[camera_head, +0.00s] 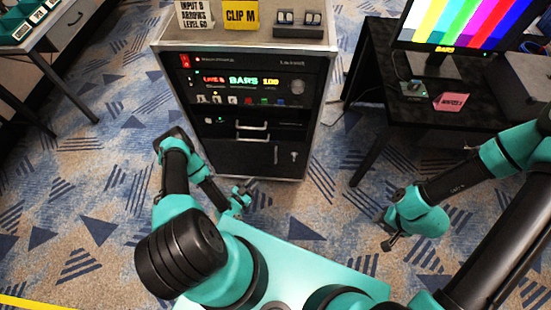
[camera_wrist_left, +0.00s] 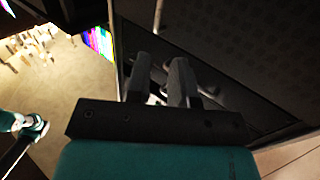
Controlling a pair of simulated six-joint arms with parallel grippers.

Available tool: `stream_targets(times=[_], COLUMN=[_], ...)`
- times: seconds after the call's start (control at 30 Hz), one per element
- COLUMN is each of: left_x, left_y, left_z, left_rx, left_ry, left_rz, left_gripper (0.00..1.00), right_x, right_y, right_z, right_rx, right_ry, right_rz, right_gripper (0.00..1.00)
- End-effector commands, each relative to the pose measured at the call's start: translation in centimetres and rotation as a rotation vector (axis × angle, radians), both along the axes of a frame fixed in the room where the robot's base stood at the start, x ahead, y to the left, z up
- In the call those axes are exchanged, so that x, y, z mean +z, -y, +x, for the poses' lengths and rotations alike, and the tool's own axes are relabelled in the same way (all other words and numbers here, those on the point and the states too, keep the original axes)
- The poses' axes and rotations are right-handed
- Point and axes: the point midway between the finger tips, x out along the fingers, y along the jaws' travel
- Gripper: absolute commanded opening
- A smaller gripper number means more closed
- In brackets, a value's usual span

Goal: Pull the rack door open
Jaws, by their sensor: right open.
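The black rack (camera_head: 245,75) stands upright in the middle of the head view. Its lower front is a dark door panel (camera_head: 235,155), which looks shut, with a small upright handle (camera_head: 276,155) near its right side. My left gripper (camera_head: 241,196) is low in front of the rack, below the door in the picture. In the left wrist view its two fingers (camera_wrist_left: 160,80) are apart with nothing seen between them. The pale handle (camera_wrist_left: 158,15) shows beyond the fingertips, not touching them as far as I can see. My right gripper (camera_head: 388,230) is open and empty, over the carpet at right.
A key (camera_head: 294,156) sits beside the door handle. Horizontal handles (camera_head: 252,127) are above the door. Signs and a small switch box (camera_head: 298,24) stand on the rack top. A black desk (camera_head: 370,75) with a monitor is at right. Carpet before the rack is free.

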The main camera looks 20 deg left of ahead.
Motion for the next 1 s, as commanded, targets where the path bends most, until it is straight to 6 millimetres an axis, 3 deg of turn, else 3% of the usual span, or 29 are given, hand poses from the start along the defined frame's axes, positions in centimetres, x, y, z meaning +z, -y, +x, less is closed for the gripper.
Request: stream_targets(times=[0.53,1.0], left_x=[0.0,0.0], left_y=[0.2,1.6], left_z=[0.6,6.0], left_rx=[0.002,0.000], left_ry=[0.009,0.010], left_rz=[0.001,0.003], left_gripper=[0.22,0.22], right_x=[0.0,0.0], right_y=[0.0,0.0], right_z=[0.0,0.0], right_rx=[0.000,0.000], right_ry=[0.000,0.000], right_rz=[0.000,0.000], right_gripper=[0.43,0.43])
